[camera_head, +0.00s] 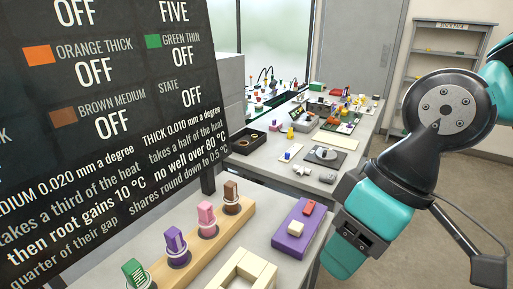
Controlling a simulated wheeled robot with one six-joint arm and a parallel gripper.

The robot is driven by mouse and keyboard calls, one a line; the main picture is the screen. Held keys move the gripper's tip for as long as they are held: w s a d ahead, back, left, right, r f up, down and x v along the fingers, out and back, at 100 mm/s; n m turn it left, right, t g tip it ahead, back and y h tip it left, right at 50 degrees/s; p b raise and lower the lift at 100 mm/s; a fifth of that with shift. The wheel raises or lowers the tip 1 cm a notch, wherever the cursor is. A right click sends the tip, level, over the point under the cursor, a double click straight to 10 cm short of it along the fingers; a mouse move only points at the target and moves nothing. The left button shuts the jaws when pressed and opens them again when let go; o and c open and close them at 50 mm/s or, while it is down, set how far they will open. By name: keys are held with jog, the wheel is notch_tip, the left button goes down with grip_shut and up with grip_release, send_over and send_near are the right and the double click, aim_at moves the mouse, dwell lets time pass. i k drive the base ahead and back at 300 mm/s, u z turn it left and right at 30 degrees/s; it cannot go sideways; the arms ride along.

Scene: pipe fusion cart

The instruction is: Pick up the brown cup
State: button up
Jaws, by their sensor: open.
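A brown cup-like block (231,191) stands upright on a dark ring at the far right end of a wooden rail (191,245). It is the last in a row with pink, purple and green pieces. No gripper touches it. My dark and teal arm reaches in from the right, well to the right of the rail. I cannot make out my gripper's fingers in this view.
A pink piece (206,214), a purple piece (174,241) and a green striped piece (134,272) stand on the rail. A large black board (100,150) rises behind it. A purple block (298,231) and a cream frame (240,272) lie right of the rail.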

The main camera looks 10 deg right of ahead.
aim_at(245, 143)
jog(key=z, duration=1.55)
jog(key=i, duration=3.15)
jog(key=u, duration=3.45)
jog(key=i, duration=0.5)
jog(key=u, duration=0.1)
